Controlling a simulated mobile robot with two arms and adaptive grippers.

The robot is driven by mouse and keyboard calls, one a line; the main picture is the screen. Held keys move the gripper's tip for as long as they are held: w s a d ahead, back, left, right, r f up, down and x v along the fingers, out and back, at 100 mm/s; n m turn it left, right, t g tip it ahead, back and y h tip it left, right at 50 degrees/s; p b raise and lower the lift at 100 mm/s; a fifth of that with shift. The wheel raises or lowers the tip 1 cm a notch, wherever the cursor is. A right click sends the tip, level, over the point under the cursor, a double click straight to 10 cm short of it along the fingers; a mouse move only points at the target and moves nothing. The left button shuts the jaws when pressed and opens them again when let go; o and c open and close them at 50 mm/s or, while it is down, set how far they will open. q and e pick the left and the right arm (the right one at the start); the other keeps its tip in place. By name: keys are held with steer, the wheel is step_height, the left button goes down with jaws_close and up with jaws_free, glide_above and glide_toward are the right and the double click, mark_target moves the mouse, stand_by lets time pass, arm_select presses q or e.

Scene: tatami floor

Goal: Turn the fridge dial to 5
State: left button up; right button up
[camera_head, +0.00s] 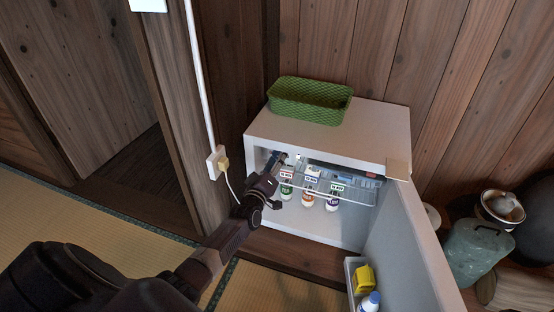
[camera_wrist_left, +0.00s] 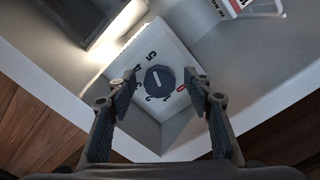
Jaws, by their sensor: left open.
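The small white fridge (camera_head: 375,125) stands open against the wooden wall, its door (camera_head: 405,245) swung out to the right. In the left wrist view, the dark round dial (camera_wrist_left: 160,80) sits on a white panel (camera_wrist_left: 172,45) inside the fridge. Printed numbers ring the dial, with 5 at the upper left and a red 0 at the right. A pale line crosses the dial; which number it marks is unclear. My left gripper (camera_head: 274,163) reaches into the fridge's upper left. Its fingers are open, one on each side of the dial; contact is unclear. In the head view, I cannot make out the dial.
Several labelled bottles (camera_head: 309,188) stand inside the fridge near a wire shelf (camera_head: 345,184). A green basket (camera_head: 310,100) sits on top. The door shelf holds a yellow item (camera_head: 364,278). A cord runs to a wall outlet (camera_head: 216,162) at left. Jars stand at right.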

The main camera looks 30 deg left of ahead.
arm_select(q)
steer(key=v, duration=1.2)
stand_by(0.5)
